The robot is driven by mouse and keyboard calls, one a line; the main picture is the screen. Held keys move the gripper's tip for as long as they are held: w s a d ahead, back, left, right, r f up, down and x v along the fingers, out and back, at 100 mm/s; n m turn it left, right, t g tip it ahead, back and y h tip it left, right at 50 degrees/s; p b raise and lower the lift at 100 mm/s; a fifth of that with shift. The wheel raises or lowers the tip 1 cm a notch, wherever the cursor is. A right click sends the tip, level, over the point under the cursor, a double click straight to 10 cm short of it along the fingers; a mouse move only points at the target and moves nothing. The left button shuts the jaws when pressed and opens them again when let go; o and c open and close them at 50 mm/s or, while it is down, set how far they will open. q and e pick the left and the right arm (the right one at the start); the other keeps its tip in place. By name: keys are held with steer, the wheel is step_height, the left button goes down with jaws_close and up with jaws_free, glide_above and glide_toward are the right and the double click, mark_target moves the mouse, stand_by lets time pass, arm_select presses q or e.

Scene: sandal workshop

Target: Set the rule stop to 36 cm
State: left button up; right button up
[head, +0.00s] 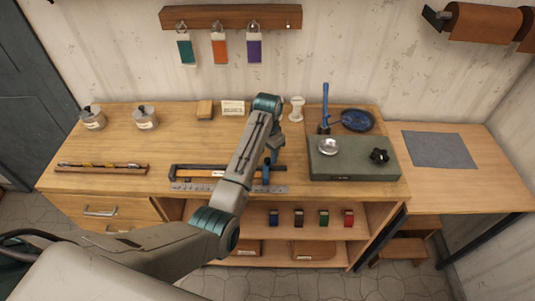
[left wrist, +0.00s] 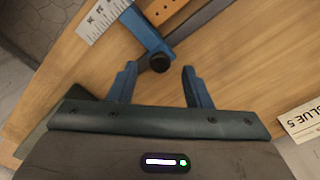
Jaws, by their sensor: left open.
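The grey rule (head: 195,187) lies along the front of the bench, and its white marked end (left wrist: 98,22) shows in the left wrist view. The blue rule stop (head: 266,172) sits across it near its right end, partly hidden by my arm. In the left wrist view the stop (left wrist: 146,34) ends in a black knob (left wrist: 160,63). My left gripper (head: 275,152) is open above the bench, by the stop. In the left wrist view its blue fingers (left wrist: 159,70) appear on either side of the knob, apart from it. The scale's numbers are too small to read.
A green-grey slab (head: 340,172) with a black knob stands to the right. A small card (head: 233,107) and a white spool (head: 297,108) stand behind my gripper. A holder with several tools (head: 102,168) lies left. The bench's middle left is clear.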

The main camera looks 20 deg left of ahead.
arm_select(q)
steer(key=shift+s+f, duration=0.1)
steer(key=shift+f, duration=1)
